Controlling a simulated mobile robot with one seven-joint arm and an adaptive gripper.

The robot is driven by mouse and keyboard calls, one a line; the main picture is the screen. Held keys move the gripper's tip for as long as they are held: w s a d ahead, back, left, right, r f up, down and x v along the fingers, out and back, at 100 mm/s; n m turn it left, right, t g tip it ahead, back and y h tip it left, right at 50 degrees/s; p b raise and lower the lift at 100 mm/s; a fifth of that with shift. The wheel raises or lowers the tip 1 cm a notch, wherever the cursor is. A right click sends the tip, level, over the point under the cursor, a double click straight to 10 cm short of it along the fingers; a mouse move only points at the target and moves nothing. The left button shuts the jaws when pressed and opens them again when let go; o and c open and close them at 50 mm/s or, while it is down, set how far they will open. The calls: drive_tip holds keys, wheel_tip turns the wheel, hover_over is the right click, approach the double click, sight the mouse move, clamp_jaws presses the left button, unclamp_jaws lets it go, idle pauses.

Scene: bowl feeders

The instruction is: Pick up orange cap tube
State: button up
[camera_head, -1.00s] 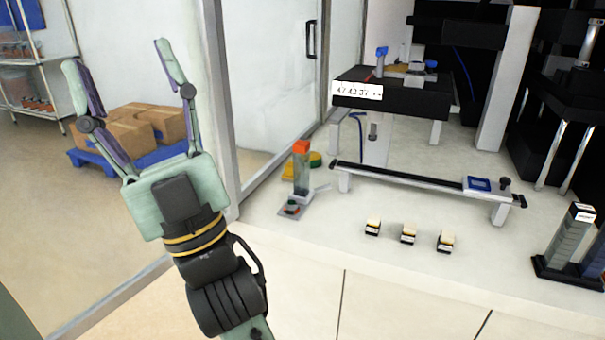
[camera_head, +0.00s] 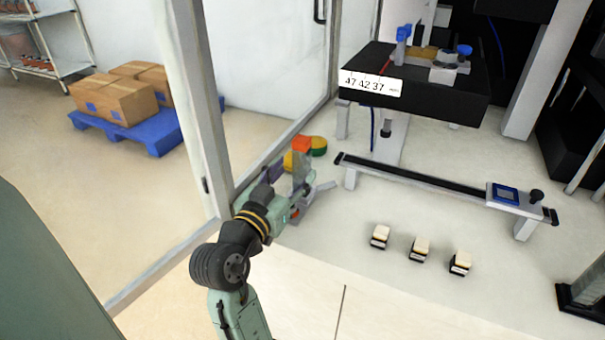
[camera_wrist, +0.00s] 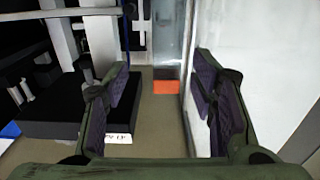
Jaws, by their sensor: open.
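I cannot tell whether the fingertips touch the tube.
A black machine (camera_head: 415,85) with a number label and a low rail (camera_head: 430,183) stand right of the tube. Several small cream-topped blocks (camera_head: 420,249) sit at the bench front. The glass door frame (camera_head: 285,145) is close on the left.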

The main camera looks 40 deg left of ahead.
sight(299, 159)
drive_tip(key=x, duration=0.2)
drive_tip(key=p+x, duration=0.1)
drive_tip(key=x, duration=0.1)
drive_tip(key=a+r+p+x, duration=0.1)
drive_tip(key=x, duration=0.1)
drive_tip(key=shift+s, duration=0.2)
drive_tip(key=shift+w+f, duration=0.15)
drive_tip(key=shift+w, duration=0.2)
clamp_jaws()
idle(0.4)
